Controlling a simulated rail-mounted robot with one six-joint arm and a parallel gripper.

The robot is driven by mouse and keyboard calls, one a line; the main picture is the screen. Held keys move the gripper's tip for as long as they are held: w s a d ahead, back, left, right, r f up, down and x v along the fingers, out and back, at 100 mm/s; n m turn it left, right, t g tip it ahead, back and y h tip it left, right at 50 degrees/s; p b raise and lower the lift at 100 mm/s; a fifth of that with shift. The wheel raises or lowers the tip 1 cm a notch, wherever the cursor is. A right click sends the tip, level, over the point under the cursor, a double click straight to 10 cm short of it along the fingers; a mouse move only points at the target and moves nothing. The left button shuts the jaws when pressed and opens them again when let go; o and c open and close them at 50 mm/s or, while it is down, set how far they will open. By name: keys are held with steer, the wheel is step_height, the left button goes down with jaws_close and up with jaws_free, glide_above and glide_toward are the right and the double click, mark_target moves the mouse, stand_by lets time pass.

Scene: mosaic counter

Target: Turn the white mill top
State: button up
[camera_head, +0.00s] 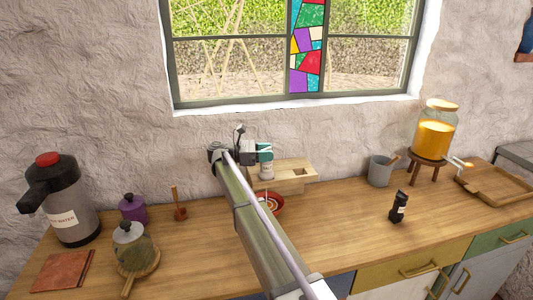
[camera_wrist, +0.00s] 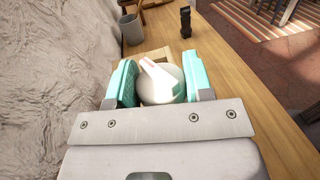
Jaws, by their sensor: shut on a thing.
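The white mill top (camera_wrist: 160,82) is a round white knob with a raised ridge and a reddish mark, seen from above in the wrist view. My gripper (camera_wrist: 158,88) has its two mint-green finger pads on either side of it and is shut on it. In the head view my gripper (camera_head: 265,152) is over the wooden stand near the wall, with the white mill (camera_head: 267,171) upright below it. Most of the mill body is hidden in the wrist view. My arm crosses the counter in front.
The wooden stand (camera_head: 297,184) is under the mill, with a red bowl (camera_head: 277,200) in front, partly behind my arm. A grey cup (camera_head: 380,172) and a black grinder (camera_head: 398,207) stand to the right. A steel flask (camera_head: 75,210) and a glass jar (camera_head: 135,250) are left.

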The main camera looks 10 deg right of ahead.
steer(key=o, duration=0.9)
steer(key=shift+o, duration=0.2)
